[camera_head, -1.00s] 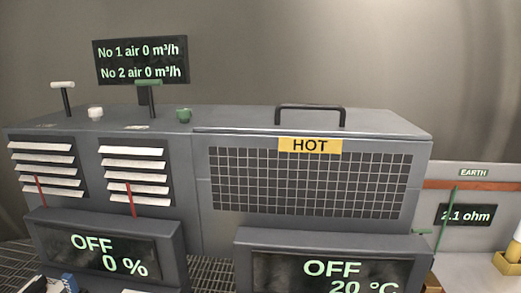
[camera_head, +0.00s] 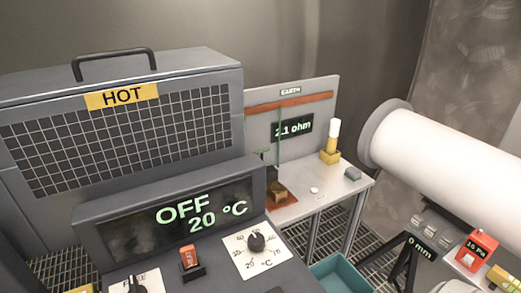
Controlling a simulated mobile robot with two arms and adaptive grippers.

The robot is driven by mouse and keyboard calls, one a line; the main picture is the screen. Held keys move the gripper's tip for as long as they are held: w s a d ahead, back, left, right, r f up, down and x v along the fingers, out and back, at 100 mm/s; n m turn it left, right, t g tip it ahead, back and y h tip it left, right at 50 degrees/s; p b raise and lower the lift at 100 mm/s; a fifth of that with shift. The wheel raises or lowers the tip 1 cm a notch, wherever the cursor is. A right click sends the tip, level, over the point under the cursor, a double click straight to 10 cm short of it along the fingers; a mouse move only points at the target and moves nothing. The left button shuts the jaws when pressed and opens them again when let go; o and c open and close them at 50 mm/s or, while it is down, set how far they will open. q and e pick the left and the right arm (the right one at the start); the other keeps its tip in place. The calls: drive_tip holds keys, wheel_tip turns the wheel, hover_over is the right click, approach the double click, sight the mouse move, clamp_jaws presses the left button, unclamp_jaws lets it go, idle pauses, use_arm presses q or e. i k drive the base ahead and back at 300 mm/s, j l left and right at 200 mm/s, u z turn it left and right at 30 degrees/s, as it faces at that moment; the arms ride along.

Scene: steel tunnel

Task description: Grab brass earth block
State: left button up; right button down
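A small brass-coloured block (camera_head: 278,192) sits on a copper-brown pad (camera_head: 283,202) at the left front of the earth table (camera_head: 318,190). It stands just right of the dark heater cabinet, which partly hides the area around it. A thin green rod or cable (camera_head: 279,135) runs down toward it from a copper bar (camera_head: 288,104) below the EARTH label. A second yellow block (camera_head: 330,157) with an upright white and yellow cylinder stands farther back on the same table. Neither of my grippers shows in this view.
The heater cabinet (camera_head: 200,125) with its OFF 20 °C display fills the left. A red switch (camera_head: 189,256) and a dial (camera_head: 256,243) are in front. A large white roll (camera_head: 450,165) is at right, and a teal bin (camera_head: 345,272) is below.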

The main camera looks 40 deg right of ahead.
sight(278, 193)
drive_tip(key=i+l+z, duration=0.1)
drive_tip(key=z, duration=1.1)
drive_tip(key=l, duration=0.2)
